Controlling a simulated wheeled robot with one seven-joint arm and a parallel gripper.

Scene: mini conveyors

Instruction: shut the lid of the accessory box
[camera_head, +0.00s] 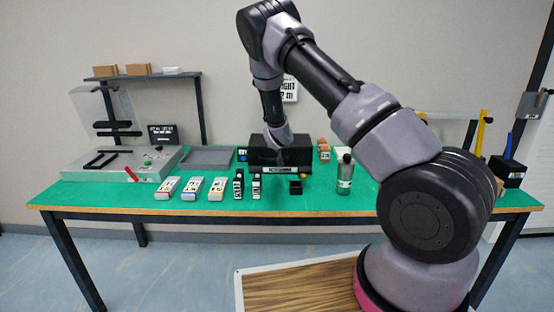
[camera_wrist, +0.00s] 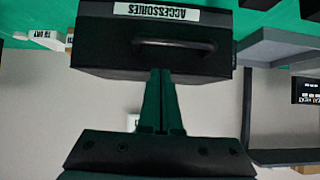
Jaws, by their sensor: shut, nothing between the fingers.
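The accessory box (camera_head: 298,156) is black and stands at the back middle of the green table, its white label facing front. In the wrist view the accessory box (camera_wrist: 110,50) appears upside down, with the "ACCESSORIES" label (camera_wrist: 157,12) and a dark bar handle (camera_wrist: 175,46). The lid looks down over the box and no open inside shows, but I cannot tell whether it sits fully flush. My gripper (camera_wrist: 162,74) is shut and empty, its fingertips close to the box by the handle. I cannot tell whether they touch. In the head view the fingers are lost against the black box.
A grey tray (camera_head: 208,158) lies left of the box. White-labelled cartons (camera_head: 192,187) and black-and-white packs (camera_head: 239,183) stand in front. A shelf (camera_head: 140,77) rises at the back left.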

